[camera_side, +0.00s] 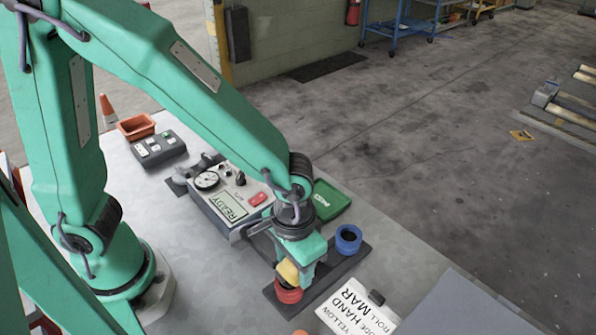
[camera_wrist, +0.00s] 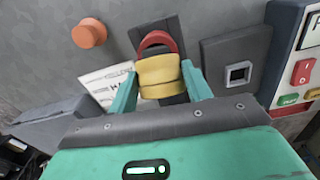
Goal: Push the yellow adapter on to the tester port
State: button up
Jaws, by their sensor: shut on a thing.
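The yellow adapter (camera_side: 287,272) is between the fingers of my gripper (camera_side: 300,272), which is shut on it. In the wrist view the yellow adapter (camera_wrist: 160,75) sits between the green fingertips of my gripper (camera_wrist: 160,92). A red ring (camera_side: 288,294) is right beside it, on a dark holder (camera_side: 320,277). I cannot tell whether the adapter touches the holder. The grey tester (camera_side: 212,205) has a dial and a display reading READY. In the wrist view a dark block with a square opening (camera_wrist: 238,72) is next to the tester; I cannot tell if it is the port.
A blue ring (camera_side: 348,240) stands at the holder's far end. A printed card (camera_side: 357,310) lies right of the holder. A green tray (camera_side: 330,201) is behind my gripper. A switch box (camera_side: 159,148) and orange tray (camera_side: 136,127) are at the back left. An orange knob (camera_wrist: 89,33) shows in the wrist view.

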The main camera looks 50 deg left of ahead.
jog(key=shift+r, duration=2.75)
jog(key=shift+n, duration=0.4)
jog(key=w+a+r, duration=0.2)
jog(key=w+a, duration=0.3)
jog(key=a, duration=0.2)
jog(key=w+a+r, duration=0.2)
jog(key=w+a, duration=0.3)
jog(key=a, duration=0.2)
jog(key=w+a+r, duration=0.2)
jog(key=w+a, duration=0.3)
jog(key=a, duration=0.1)
jog(key=shift+w+a+r, duration=0.25)
jog(key=shift+a, duration=0.15)
